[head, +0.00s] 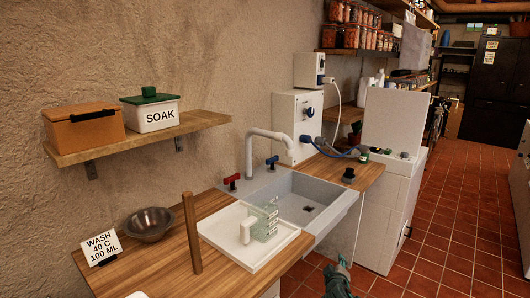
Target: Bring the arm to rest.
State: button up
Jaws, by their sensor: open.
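My gripper (342,264) shows at the bottom edge in the head view, a small dark teal and grey shape over the red tiled floor. It is in front of the sink (325,190) and to the right of the wooden counter (165,250). It is open and I see nothing in it. It looks apart from the counter and sink. The rest of the arm is mostly out of frame.
A white tray (215,236) holds a clear measuring jug (265,222). A wooden post (192,232), metal bowl (150,224) and wash card (97,247) stand on the counter. A white open-lidded washer (385,220) stands right of the sink. The tiled aisle (450,215) is clear.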

jog(key=s+f+m+g, duration=0.3)
jog(key=s+f+g, duration=0.2)
jog(key=s+f, duration=0.55)
jog(key=s+f+m+g, duration=0.2)
jog(key=s+f+g, duration=0.4)
jog(key=f, duration=0.8)
jog(key=s+a+f+m+g+y, duration=0.1)
jog(key=s+f, duration=0.4)
jog(key=s, duration=0.6)
jog(key=s+a+f+g+y+p, duration=0.1)
jog(key=s+a+f+g, duration=0.3)
jog(key=s, duration=0.8)
jog(key=s+a+f+m+g+y, duration=0.1)
jog(key=s+a+f+g, duration=0.2)
jog(key=s, duration=0.9)
notch_tip(320, 180, down, 3)
jog(key=shift+m+g+y, duration=0.3)
jog(key=shift+g+y, duration=0.1)
jog(key=shift+g, duration=0.5)
